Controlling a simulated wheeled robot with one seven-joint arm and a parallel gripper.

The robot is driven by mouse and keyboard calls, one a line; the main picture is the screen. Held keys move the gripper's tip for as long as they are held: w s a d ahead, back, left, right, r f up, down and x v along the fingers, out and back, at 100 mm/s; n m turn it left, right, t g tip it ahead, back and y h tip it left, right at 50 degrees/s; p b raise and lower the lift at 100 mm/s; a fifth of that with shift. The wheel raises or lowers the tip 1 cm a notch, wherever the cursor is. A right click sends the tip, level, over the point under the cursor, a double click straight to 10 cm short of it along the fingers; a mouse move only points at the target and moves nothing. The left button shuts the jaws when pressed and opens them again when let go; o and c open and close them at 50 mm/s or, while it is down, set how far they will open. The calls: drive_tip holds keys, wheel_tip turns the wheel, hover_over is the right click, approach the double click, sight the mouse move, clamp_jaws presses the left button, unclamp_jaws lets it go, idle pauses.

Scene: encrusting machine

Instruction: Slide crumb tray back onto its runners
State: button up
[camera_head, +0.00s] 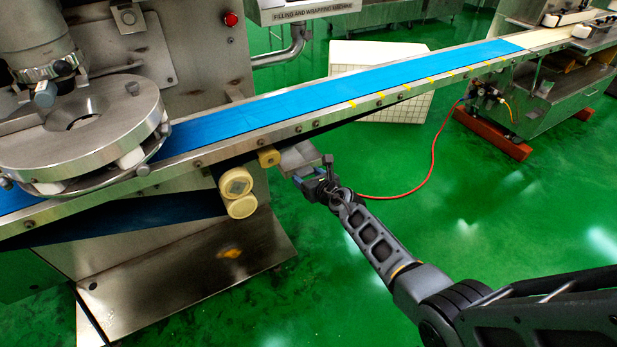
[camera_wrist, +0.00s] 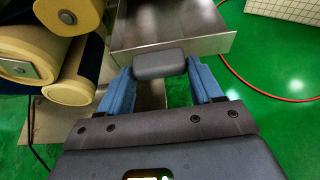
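The crumb tray (camera_head: 298,158) is a shallow grey metal tray just below the conveyor's near edge, right of the cream rollers. In the wrist view the tray (camera_wrist: 172,32) lies straight ahead, with a dark rounded handle (camera_wrist: 160,63) on its front. My gripper (camera_head: 322,187) is at the tray's front end. In the wrist view my gripper (camera_wrist: 161,75) has its blue fingers on both sides of the handle. The runners are hidden under the conveyor.
The blue conveyor belt (camera_head: 330,90) runs above the tray. Cream rollers (camera_head: 238,192) sit close to its left, also in the wrist view (camera_wrist: 72,82). A red hose (camera_head: 432,160) crosses the green floor. A white crate (camera_head: 385,100) stands behind the conveyor. The floor at right is open.

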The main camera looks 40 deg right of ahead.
drive_tip(key=o, duration=0.5)
drive_tip(key=shift+p+v, duration=1.6)
drive_tip(key=shift+v, duration=2.3)
drive_tip(key=s+a+r+m+t+y, duration=0.1)
drive_tip(key=s+a+r+m, duration=0.2)
drive_tip(key=s+a+m, duration=0.55)
drive_tip(key=s+a+r+m+t+y, duration=0.1)
drive_tip(key=s+a+r+m+y, duration=0.1)
drive_tip(key=s+a+m, duration=0.7)
drive_tip(key=s+a+r+m, duration=0.2)
drive_tip(key=s+r+m, duration=0.3)
drive_tip(key=s+r, duration=0.2)
drive_tip(key=s+a+r+m, duration=0.2)
drive_tip(key=s+r+m, duration=0.3)
drive_tip(key=s+r, duration=0.2)
drive_tip(key=s+a+r+m, duration=0.2)
drive_tip(key=s+r+m, duration=0.3)
drive_tip(key=s+r, duration=0.2)
drive_tip(key=shift+s+y, duration=0.4)
drive_tip(key=shift+s, duration=0.2)
